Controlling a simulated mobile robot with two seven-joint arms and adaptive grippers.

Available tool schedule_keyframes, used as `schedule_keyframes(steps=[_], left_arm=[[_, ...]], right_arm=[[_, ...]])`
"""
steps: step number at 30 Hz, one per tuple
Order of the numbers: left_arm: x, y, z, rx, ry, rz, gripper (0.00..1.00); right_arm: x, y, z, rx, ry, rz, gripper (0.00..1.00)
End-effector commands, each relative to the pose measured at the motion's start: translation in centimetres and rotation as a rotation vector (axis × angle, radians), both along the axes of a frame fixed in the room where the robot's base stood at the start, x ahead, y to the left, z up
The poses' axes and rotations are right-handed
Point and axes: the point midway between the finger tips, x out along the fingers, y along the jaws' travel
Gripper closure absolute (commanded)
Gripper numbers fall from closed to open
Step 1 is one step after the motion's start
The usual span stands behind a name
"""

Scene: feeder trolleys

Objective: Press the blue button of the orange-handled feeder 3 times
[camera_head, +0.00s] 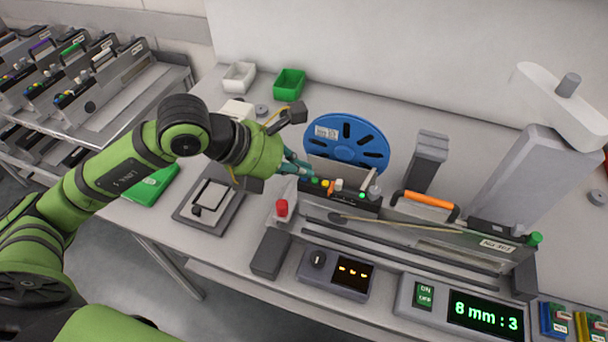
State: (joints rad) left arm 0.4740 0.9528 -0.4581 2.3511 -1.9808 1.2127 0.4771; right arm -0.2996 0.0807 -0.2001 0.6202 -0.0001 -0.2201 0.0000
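The orange-handled feeder (465,244) lies along the bench fixture, with its orange handle (430,200) on top and a blue reel (346,146) at its rear left. Its dark button panel (350,198) carries small coloured buttons, among them green, yellow, orange and white. I cannot make out the blue button; the panel's left end is close to my fingertips. My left gripper (305,170) points right and down at that end, its teal fingers close together and holding nothing visible. I cannot tell if it touches a button. My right gripper is not in view.
A display (486,314) reads "8 mm : 3", beside an on/off switch (424,296). A red knob (282,208) stands left of the feeder. Green (289,83) and white bins (239,77) stand at the back. More feeders sit on a trolley (130,105) at the left.

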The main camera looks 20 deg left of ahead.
Motion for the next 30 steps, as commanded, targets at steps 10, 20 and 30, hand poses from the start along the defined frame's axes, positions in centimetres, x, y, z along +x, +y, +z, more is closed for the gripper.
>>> schedule_keyframes(steps=[10, 20, 30], left_arm=[[0.0, 0.0, 1.2, -0.001, -0.001, 0.0, 1.0], [0.0, 0.0, 1.4, 0.0, 0.001, -0.001, 1.0], [0.0, 0.0, 3.5, 0.0, -0.003, -0.001, 1.0]], right_arm=[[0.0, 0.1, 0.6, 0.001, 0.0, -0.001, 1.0], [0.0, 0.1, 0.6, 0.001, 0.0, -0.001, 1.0], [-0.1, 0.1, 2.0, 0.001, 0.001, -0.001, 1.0]])
